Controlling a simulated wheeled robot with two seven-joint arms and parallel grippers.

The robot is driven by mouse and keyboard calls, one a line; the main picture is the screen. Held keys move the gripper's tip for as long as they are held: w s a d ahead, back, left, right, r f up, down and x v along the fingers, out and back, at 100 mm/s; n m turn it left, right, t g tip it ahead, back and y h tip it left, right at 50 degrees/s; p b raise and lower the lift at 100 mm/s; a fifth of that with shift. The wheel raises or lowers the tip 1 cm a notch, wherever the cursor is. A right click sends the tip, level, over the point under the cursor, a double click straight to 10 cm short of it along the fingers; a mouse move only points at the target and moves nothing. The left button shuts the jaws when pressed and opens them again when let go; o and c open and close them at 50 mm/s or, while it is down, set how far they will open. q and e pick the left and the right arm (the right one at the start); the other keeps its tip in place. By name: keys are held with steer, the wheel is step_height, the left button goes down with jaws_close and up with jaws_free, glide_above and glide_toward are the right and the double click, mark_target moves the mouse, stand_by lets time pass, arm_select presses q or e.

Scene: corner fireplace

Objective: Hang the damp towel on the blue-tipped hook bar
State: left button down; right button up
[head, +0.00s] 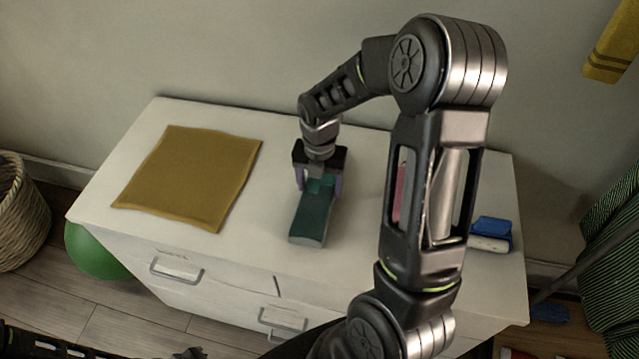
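A mustard-yellow cloth (190,178) lies flat on the left part of the white dresser top; I cannot tell whether it is damp. My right gripper (318,188) points down over the middle of the dresser. Another yellow cloth (612,45) with dark stripes hangs at the top right, cut off by the frame. No blue-tipped hook bar shows.
The white dresser (240,262) stands against the wall. A blue and white object (491,233) and a partly hidden pink object (402,185) are on its right part. A wicker basket (20,215) and green ball (92,250) are at left. Striped fabric (615,265) is at right.

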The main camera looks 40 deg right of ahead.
mark_target(319, 187)
steer(key=o, duration=0.5)
steer(key=shift+c, duration=0.2)
steer(key=r, duration=0.3)
steer(key=r+b, duration=0.1)
steer(key=r, duration=0.2)
steer(key=shift+w+r, duration=0.2)
steer(key=shift+r, duration=0.7)
